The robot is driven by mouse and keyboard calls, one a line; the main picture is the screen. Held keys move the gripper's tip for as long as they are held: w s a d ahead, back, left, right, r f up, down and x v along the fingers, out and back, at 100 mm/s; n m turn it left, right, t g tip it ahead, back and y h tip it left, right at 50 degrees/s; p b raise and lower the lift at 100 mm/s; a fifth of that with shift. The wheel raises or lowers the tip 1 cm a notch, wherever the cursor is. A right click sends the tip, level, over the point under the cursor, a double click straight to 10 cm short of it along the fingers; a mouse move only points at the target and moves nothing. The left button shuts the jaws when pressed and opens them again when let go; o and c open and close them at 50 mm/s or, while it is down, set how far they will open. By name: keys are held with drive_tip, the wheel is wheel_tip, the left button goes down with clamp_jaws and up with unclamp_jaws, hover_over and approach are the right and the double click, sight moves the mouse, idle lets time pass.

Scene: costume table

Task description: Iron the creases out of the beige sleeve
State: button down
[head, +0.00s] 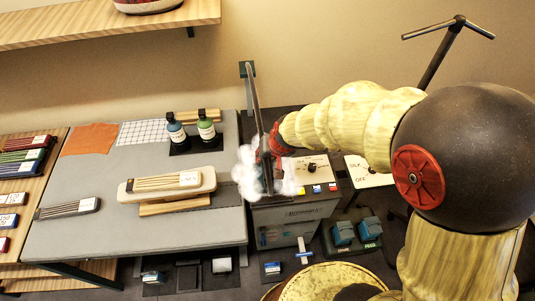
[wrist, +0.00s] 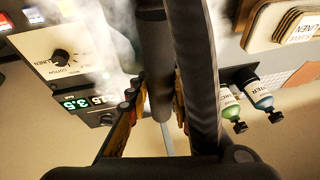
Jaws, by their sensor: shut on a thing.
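The beige sleeve (head: 165,182) lies on a pale rounded sleeve board (head: 203,184) on the grey table, with raised creases along it and a white label. In the wrist view the sleeve (wrist: 297,28) shows at the upper right, its label reading linen. My gripper (head: 268,160) is right of the sleeve, over the steam station (head: 300,208), partly hidden by white steam. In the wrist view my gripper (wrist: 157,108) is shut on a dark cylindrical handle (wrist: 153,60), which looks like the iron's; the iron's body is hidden.
A tall dark hose or pole (head: 253,100) rises beside my gripper. Two bottles (head: 191,134) stand behind the sleeve. The table's front (head: 150,238) is clear.

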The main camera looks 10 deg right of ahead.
drive_tip(key=s+r, duration=0.1)
drive_tip(key=s, duration=0.1)
drive_tip(key=s+a+r+p, duration=0.1)
drive_tip(key=s+r, duration=0.1)
drive_tip(key=s, duration=0.1)
drive_tip(key=s+a+r+p, duration=0.1)
drive_tip(key=s, duration=0.2)
drive_tip(key=shift+a+r, duration=0.15)
drive_tip(key=shift+a, duration=0.1)
drive_tip(key=shift+s+d+r+p, duration=0.25)
drive_tip(key=shift+s+p, duration=0.15)
drive_tip(key=shift+p, duration=0.1)
